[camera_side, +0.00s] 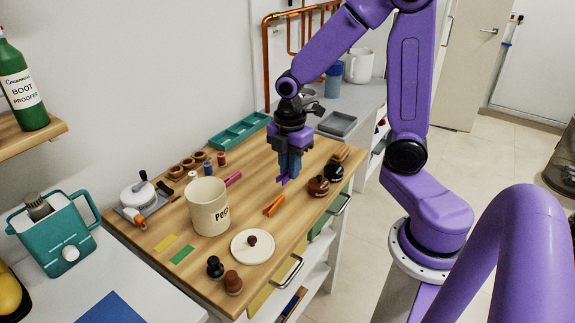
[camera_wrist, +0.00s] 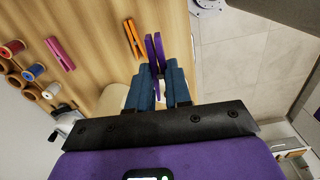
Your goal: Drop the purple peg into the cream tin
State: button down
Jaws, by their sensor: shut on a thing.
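The purple peg (camera_side: 283,180) is a clothes peg held low in my gripper (camera_side: 289,163), above the right part of the wooden worktop. In the wrist view the purple peg (camera_wrist: 155,50) sticks out between the blue fingers of my gripper (camera_wrist: 162,82), which are shut on it. The cream tin (camera_side: 208,207) stands upright and open on the worktop, to the left of and nearer the camera than my gripper. Its side has dark lettering, partly turned away. Its inside is mostly hidden. A round cream lid (camera_side: 243,254) with a brown knob lies flat beside it.
An orange peg (camera_side: 273,206) lies between the tin and my gripper; a pink peg (camera_side: 232,179) lies behind the tin. Dark, round-knobbed objects (camera_side: 318,187) stand right of my gripper. Thread spools (camera_side: 221,158) and a teal tray (camera_side: 240,131) are at the back.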

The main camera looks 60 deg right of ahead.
send_near(209, 207)
jog(key=w+d, duration=0.4)
jog(key=d, duration=0.1)
jog(key=shift+s+a+f, duration=0.1)
jog(key=shift+f, duration=1.2)
jog(key=shift+a+f, duration=0.1)
jog(key=shift+f, duration=1.2)
jog(key=c, duration=1)
grip_release()
